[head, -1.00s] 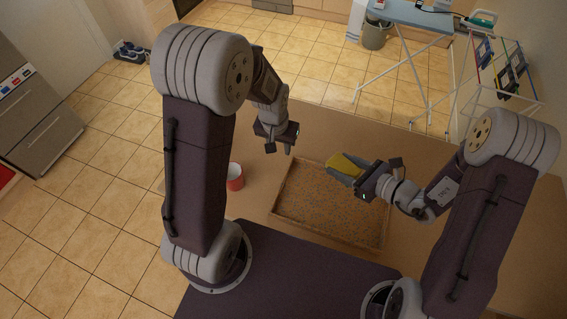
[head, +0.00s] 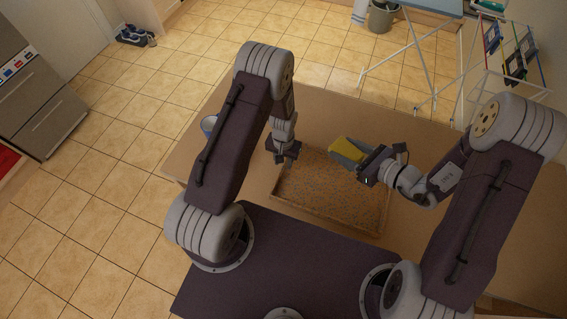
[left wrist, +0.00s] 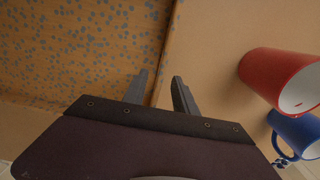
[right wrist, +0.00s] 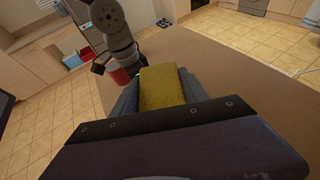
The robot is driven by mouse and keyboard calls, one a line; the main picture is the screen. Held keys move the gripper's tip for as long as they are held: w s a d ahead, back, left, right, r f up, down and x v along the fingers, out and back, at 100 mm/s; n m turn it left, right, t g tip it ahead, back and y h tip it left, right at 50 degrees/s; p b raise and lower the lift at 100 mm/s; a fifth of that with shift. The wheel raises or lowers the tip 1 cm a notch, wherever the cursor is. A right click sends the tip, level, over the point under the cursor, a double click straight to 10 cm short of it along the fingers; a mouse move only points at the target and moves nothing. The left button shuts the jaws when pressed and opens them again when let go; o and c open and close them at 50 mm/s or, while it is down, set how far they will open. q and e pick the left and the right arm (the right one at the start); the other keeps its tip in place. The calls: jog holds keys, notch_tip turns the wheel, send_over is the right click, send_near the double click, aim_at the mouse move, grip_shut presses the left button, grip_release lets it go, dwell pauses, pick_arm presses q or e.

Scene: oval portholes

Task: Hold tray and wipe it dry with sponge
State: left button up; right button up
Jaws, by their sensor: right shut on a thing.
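The tray (head: 330,205) is a shallow wooden tray lying on the table, with blue-grey spots scattered over its brown surface; it also shows in the left wrist view (left wrist: 80,40). My left gripper (head: 284,158) is at the tray's left edge. In the left wrist view its fingers (left wrist: 159,84) are apart, with the tray's rim (left wrist: 165,55) running between them; I cannot tell whether they touch it. My right gripper (head: 362,163) is shut on the yellow sponge (head: 350,147), held above the tray's far right part. The sponge fills the fingers in the right wrist view (right wrist: 163,88).
A red mug (left wrist: 280,75) and a blue mug (left wrist: 298,132) stand left of the tray on the table (head: 330,112). My left arm hides the red mug in the head view. A drying rack (head: 410,60) stands on the floor beyond. The table's right side is clear.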

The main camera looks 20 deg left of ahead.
pick_arm(q)
jog(key=shift+f, duration=1.4)
grip_shut()
dwell(0.5)
